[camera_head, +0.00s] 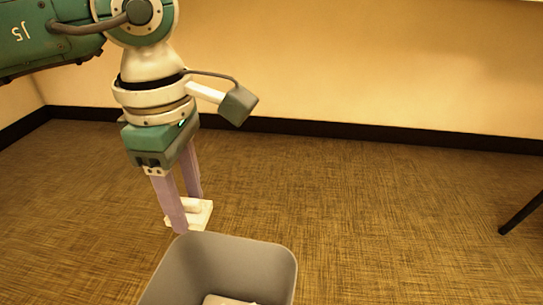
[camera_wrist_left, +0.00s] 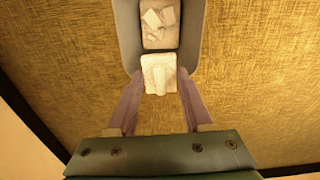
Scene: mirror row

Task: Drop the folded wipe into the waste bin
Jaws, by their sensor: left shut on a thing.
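The folded wipe (camera_head: 204,213) is a small white pad in the head view; it also shows in the left wrist view (camera_wrist_left: 158,74). My left gripper (camera_head: 188,212) points down and is shut on the wipe with its two pale purple fingers (camera_wrist_left: 160,80). The waste bin (camera_head: 270,255) is grey and open-topped, at the bottom of the head view and cut off by its edge. The wipe shows just past the bin's far rim there. In the left wrist view the wipe overlaps the near edge of the bin (camera_wrist_left: 129,40). My right gripper is in neither view.
Pale crumpled litter (camera_wrist_left: 160,22) lies inside the bin. The brown woven floor (camera_head: 380,215) around the bin is clear. A dark slanted leg (camera_head: 520,213) stands at the far right. A yellowish wall with a dark skirting (camera_head: 350,133) is behind.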

